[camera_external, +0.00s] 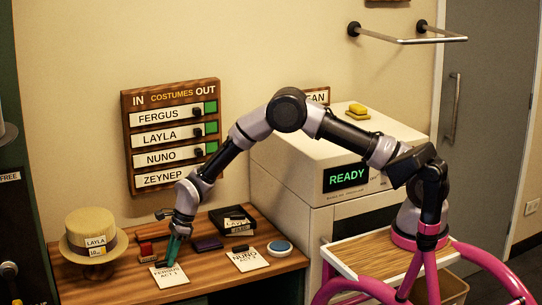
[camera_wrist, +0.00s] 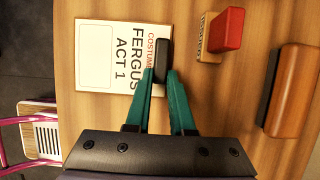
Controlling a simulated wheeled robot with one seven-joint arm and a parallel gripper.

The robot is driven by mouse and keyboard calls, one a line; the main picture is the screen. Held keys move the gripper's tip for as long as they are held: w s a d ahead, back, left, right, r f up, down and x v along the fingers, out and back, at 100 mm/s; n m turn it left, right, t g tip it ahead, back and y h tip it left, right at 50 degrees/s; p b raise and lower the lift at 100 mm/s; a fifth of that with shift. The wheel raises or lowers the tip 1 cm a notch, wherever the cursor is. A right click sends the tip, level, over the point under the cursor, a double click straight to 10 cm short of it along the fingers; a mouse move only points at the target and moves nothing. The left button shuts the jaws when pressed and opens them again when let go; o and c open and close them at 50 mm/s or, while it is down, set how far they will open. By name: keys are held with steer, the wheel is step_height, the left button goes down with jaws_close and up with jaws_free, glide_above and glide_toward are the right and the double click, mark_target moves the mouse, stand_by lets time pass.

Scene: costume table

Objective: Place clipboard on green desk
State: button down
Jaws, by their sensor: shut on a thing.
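A white board lettered FERGUS ACT 1 (camera_external: 172,278) lies flat at the front of the wooden table; I take it as the clipboard. It also shows in the wrist view (camera_wrist: 97,72), with a black clip (camera_wrist: 161,50) at its right edge. My gripper (camera_external: 173,258) has teal fingers and points down at the board's clip end. In the wrist view my gripper (camera_wrist: 161,74) is shut on the black clip. I cannot tell whether the board is lifted at all. No desk with a green top is clear in either view.
The wooden table (camera_external: 212,272) also holds a NUNO board (camera_external: 250,262), a straw hat (camera_external: 92,235), a black tray (camera_external: 232,214) and a blue round pad (camera_external: 280,247). A red-topped stamp (camera_wrist: 227,30) and a brown block (camera_wrist: 291,90) are right of my fingers. A white machine (camera_external: 290,190) stands behind.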

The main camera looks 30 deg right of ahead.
steer(key=shift+f, duration=0.1)
steer(key=c, duration=0.8)
jaws_free()
steer(key=v, duration=1.2)
steer(key=shift+d+r, duration=0.1)
steer(key=shift+r, duration=0.15)
